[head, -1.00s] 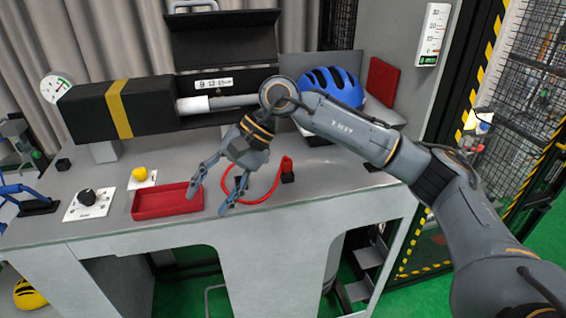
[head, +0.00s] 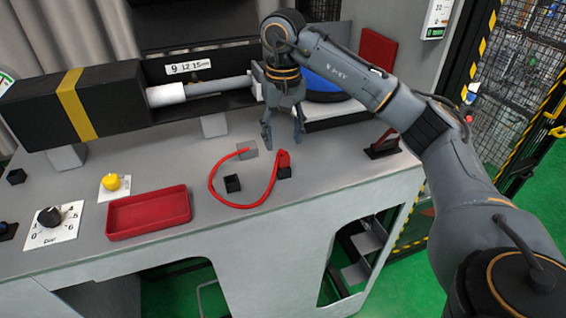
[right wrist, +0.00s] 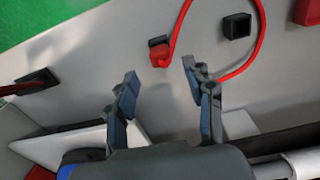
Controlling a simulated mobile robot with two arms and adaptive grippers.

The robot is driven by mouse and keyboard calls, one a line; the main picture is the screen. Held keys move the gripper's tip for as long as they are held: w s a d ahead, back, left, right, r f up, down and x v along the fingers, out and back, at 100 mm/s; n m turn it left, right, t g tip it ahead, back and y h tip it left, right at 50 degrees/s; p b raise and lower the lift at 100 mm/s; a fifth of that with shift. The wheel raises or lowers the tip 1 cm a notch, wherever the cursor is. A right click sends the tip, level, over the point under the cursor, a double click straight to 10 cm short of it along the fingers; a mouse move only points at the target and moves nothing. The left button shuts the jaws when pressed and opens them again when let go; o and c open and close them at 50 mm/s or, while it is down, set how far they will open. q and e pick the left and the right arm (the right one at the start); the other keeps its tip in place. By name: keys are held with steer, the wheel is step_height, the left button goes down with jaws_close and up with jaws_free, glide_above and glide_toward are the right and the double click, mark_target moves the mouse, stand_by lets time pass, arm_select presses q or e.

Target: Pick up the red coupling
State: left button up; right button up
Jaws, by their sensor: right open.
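The red coupling (head: 283,159) stands upright at the end of a red hose (head: 214,186), in a small black holder (head: 284,173) on the grey bench. In the right wrist view the coupling (right wrist: 159,55) shows just beyond and between the fingertips. My right gripper (head: 283,140) points down above and just behind the coupling, open and empty, apart from it. In the right wrist view its two fingers (right wrist: 160,72) are spread. My left gripper is not in view.
A black socket (head: 232,183) and a grey block (head: 247,149) at the hose's other end are close by. A red tray (head: 148,212) lies left. A red-handled lever (head: 383,146) stands right. The blue helmet (head: 322,87) is behind my right gripper.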

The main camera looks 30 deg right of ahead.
mark_target(283, 154)
steer(key=shift+f+p, duration=0.4)
steer(key=shift+f, duration=0.3)
steer(key=shift+s+f+p, duration=0.25)
steer(key=shift+f+p, duration=0.65)
steer(key=shift+f, duration=0.1)
step_height(283, 154, down, 2)
steer(key=shift+w+f, duration=0.1)
steer(key=shift+w, duration=0.05)
steer(key=shift+f, duration=0.1)
steer(key=c, duration=0.7)
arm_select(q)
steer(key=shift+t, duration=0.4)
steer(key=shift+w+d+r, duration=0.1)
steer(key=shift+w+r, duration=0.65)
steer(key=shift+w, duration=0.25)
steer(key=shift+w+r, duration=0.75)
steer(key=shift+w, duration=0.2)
arm_select(e)
steer(key=shift+c, duration=1.3)
